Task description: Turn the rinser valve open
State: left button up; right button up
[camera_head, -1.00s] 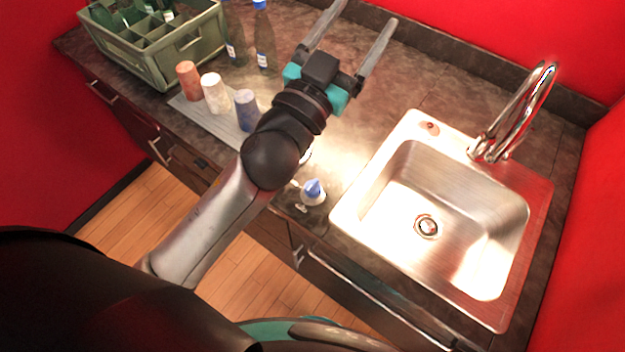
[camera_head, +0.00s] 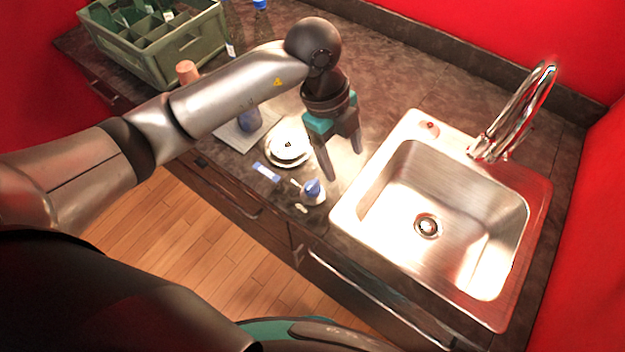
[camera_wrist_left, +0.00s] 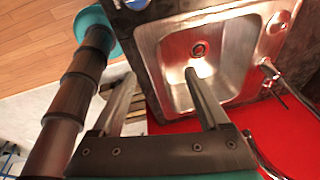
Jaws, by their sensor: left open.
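I cannot tell for sure which part is the rinser valve. A small white fixture with a blue top (camera_head: 313,190) stands on the counter by the sink's left corner. A round white and silver piece (camera_head: 289,147) with a dark centre lies behind it to the left. My left gripper (camera_head: 344,164) points down over the counter, between these and the sink. My right gripper is not in view.
The steel sink (camera_head: 347,212) with a chrome faucet (camera_head: 513,115) is at the right. A green bottle crate (camera_head: 165,62), an orange cup (camera_head: 187,71) and a purple-blue cup (camera_head: 248,119) stand at the left. A small blue-and-white strip (camera_head: 266,172) lies near the front edge.

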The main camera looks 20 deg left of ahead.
aim_at(313, 184)
pick_arm(q)
jog(key=w+a+n+y, duration=0.1)
jog(key=a+n+y, duration=0.15)
jog(key=a, duration=0.35)
jog(key=shift+m+y, duration=0.25)
jog(key=shift+m, duration=0.2)
jog(key=f, duration=1.5)
jog(key=shift+w+f, duration=0.1)
jog(key=shift+w, duration=0.1)
grip_shut()
